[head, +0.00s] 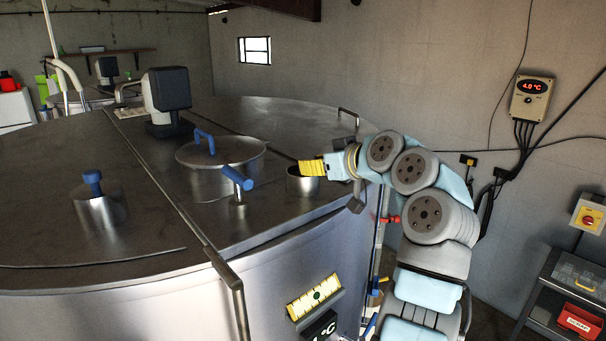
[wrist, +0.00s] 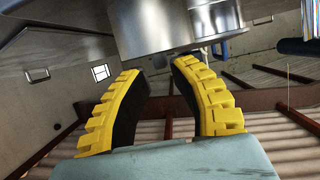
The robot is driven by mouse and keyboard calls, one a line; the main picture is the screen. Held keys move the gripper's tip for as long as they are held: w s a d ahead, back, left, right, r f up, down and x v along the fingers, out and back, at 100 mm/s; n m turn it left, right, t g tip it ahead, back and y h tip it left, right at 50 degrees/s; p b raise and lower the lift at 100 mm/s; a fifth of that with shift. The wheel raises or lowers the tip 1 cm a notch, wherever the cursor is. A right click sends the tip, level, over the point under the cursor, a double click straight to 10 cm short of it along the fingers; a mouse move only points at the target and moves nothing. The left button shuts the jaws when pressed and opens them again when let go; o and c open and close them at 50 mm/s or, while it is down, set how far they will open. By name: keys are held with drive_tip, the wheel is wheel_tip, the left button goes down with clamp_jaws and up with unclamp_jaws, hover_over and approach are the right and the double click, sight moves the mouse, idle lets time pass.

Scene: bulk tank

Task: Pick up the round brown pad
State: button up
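I cannot make out the round brown pad in either view. My gripper (head: 312,168) has yellow ribbed fingers and reaches leftward over the tank top. In the head view its fingers overlap the upper right rim of a small open steel cup (head: 301,186). The inside of the cup is hidden. In the wrist view my gripper (wrist: 160,72) is open, with a clear gap and nothing between the fingers. A shiny steel cylinder (wrist: 150,28) is just beyond the fingertips; I cannot tell whether they touch.
The steel tank (head: 285,235) fills the middle. Near my gripper are a round lid (head: 215,150) with a blue handle, and a blue-handled valve (head: 238,180). A dark motor box (head: 168,90) and a capped port (head: 98,208) stand farther left.

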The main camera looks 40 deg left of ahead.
drive_tip(key=shift+p+x, duration=0.65)
drive_tip(key=shift+x, duration=1.3)
drive_tip(key=shift+s, duration=0.1)
clamp_jaws()
drive_tip(key=shift+r, duration=0.1)
